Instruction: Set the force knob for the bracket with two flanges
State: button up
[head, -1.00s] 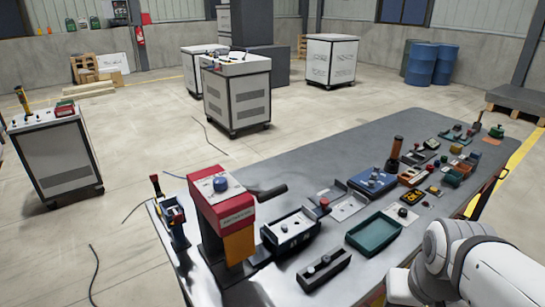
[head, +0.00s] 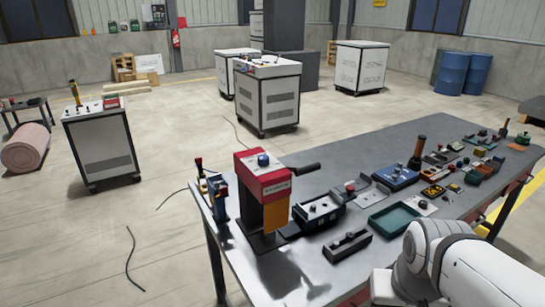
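A red press-like machine (head: 262,178) stands at the near left end of the grey workbench. It has a round blue knob (head: 263,160) on top, a dark lever (head: 304,170) on its right side and an orange front panel (head: 277,215). I cannot tell whether the blue knob is the force knob; no marks on it are readable. A flat grey metal piece (head: 374,197) lies right of the press, but I cannot make out a bracket with two flanges. My white arm shows at the bottom right, over the bench's near edge. My gripper is not in view.
The workbench (head: 330,160) holds a green tray (head: 396,219), a blue box (head: 395,178), a dark block with knobs (head: 347,246) and many small devices. White cabinets (head: 266,95) stand behind. A pink roll (head: 25,147) lies at far left. The floor left of the bench is mostly clear, with loose cables.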

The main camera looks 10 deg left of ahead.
aim_at(263, 159)
jog(key=u, duration=1.95)
jog(key=k, duration=0.7)
jog(key=z, duration=0.95)
jog(key=i, duration=1)
jog(key=z, duration=0.5)
